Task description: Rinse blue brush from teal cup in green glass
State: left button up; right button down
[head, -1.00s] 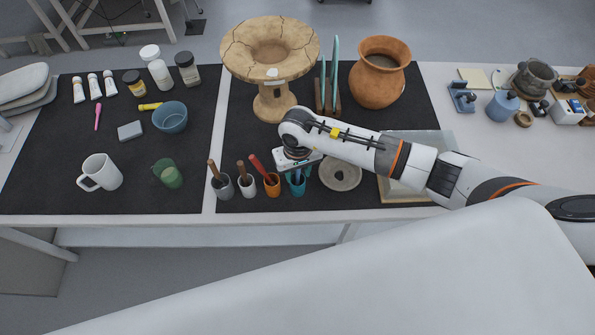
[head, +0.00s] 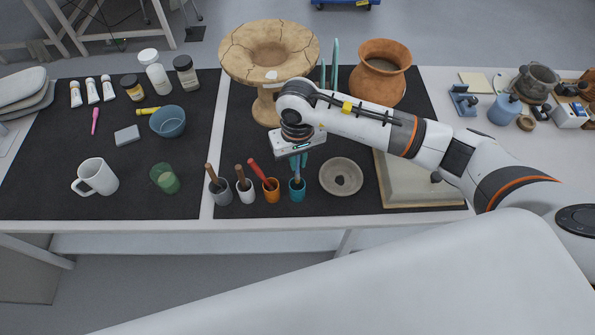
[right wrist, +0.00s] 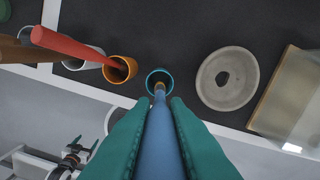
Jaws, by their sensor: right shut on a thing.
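My right gripper (head: 299,164) has teal fingers and is shut on the blue brush (right wrist: 162,135), holding it upright above the teal cup (head: 297,190). In the right wrist view, the brush's far end lies over the mouth of the teal cup (right wrist: 160,76); I cannot tell whether the tip is still inside the rim. The green glass (head: 164,179) is see-through and stands on the left dark mat, well left of the gripper. My left gripper is not in view.
An orange cup (head: 271,191) with a red-handled brush, a white cup (head: 245,192) and a grey cup (head: 220,192) with brown-handled tools stand left of the teal cup. A white mug (head: 96,177) stands left of the glass.

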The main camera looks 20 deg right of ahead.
jog(key=shift+r, duration=1.25)
